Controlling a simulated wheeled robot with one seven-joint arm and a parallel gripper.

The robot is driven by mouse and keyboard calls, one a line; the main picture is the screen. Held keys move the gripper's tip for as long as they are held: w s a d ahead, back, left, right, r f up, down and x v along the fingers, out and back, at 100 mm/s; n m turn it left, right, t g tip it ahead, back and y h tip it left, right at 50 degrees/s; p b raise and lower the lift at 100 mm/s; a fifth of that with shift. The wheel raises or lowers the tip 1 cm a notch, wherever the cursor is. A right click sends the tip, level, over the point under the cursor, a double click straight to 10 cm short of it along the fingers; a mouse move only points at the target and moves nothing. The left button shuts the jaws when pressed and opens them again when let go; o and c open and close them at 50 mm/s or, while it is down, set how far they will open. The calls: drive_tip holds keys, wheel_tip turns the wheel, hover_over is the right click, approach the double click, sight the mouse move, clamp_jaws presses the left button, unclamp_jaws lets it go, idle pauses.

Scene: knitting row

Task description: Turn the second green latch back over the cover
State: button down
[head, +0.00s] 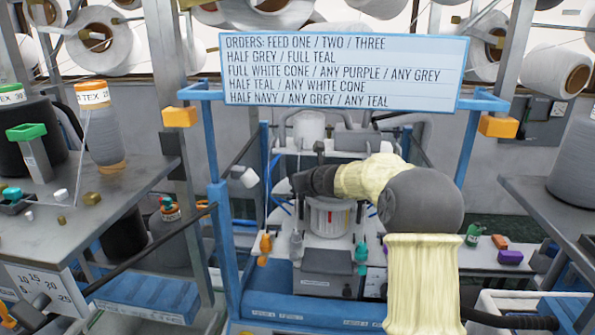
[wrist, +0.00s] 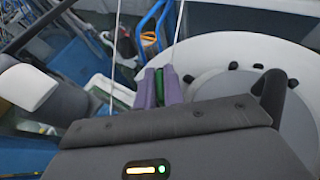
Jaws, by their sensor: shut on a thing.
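In the wrist view my gripper (wrist: 160,88) shows two purple fingertips close together, shut on a narrow green piece, the green latch (wrist: 168,73). The fingers cover most of it, so its exact angle cannot be told. Beside it is a round pale machine part (wrist: 225,52) with several black knobs; I cannot tell how much of it is the cover. In the head view my sleeved arm reaches over the machine (head: 330,215) and hides the gripper and latch. A teal piece (head: 361,254) shows at the machine's front right; I cannot tell whether it is a latch.
An order board (head: 345,72) hangs on a blue frame above the machine. A left bench (head: 110,205) holds yarn cones and small blocks. A right shelf (head: 550,205) stands close by. An orange-handled piece (head: 265,247) is left of the machine's front. Thin strands cross the wrist view.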

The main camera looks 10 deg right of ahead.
idle(0.4)
drive_tip(key=c, duration=1.5)
unclamp_jaws()
drive_tip(key=b+v, duration=0.4)
drive_tip(key=v, duration=1.3)
drive_tip(key=shift+s+d, duration=0.2)
drive_tip(key=shift+s, duration=0.05)
